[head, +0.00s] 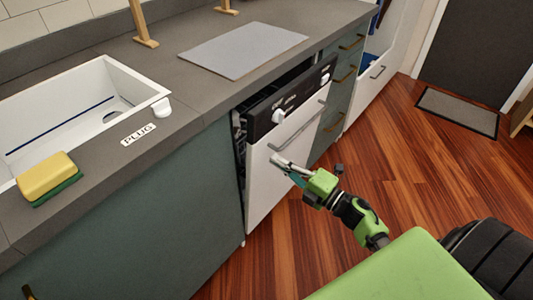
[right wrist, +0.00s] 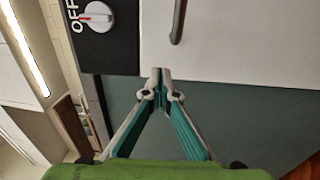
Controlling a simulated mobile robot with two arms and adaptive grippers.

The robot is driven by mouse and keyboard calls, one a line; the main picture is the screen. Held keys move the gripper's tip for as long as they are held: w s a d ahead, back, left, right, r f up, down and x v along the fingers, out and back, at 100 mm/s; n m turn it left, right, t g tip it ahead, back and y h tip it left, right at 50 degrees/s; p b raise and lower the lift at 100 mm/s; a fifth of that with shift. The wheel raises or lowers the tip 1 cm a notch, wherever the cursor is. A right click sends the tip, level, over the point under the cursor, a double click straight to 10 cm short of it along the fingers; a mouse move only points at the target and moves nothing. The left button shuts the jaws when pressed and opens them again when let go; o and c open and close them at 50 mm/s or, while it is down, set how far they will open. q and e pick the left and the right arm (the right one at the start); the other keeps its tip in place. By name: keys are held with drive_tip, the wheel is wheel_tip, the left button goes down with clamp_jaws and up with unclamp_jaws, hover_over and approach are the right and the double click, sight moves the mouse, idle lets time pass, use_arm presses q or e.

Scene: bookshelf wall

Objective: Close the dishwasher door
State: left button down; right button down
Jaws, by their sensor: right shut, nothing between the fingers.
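The dishwasher door (head: 285,160) is white with a black control panel (head: 292,97) on top and a grey bar handle. It stands a little ajar, tilted out from the counter, with a dark gap along its top and left edge. My right gripper (head: 277,159) is shut and empty, in front of the door's left part, below the panel. In the right wrist view, the shut fingertips (right wrist: 160,73) overlap the door's edge (right wrist: 215,60); I cannot tell whether they touch it. A knob marked OFF (right wrist: 97,16) is at upper left there. My left gripper is not in view.
The grey counter (head: 185,90) holds a white sink (head: 135,85), a yellow and green sponge (head: 47,177) and a grey mat (head: 243,50). Teal cabinets flank the dishwasher. The wooden floor (head: 425,150) to the right is clear up to a doormat (head: 457,112).

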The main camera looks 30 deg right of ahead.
sight(259, 149)
drive_tip(key=x, duration=0.4)
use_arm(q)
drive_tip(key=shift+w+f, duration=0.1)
use_arm(e)
drive_tip(key=shift+w+a, duration=0.1)
drive_tip(key=shift+w, duration=0.05)
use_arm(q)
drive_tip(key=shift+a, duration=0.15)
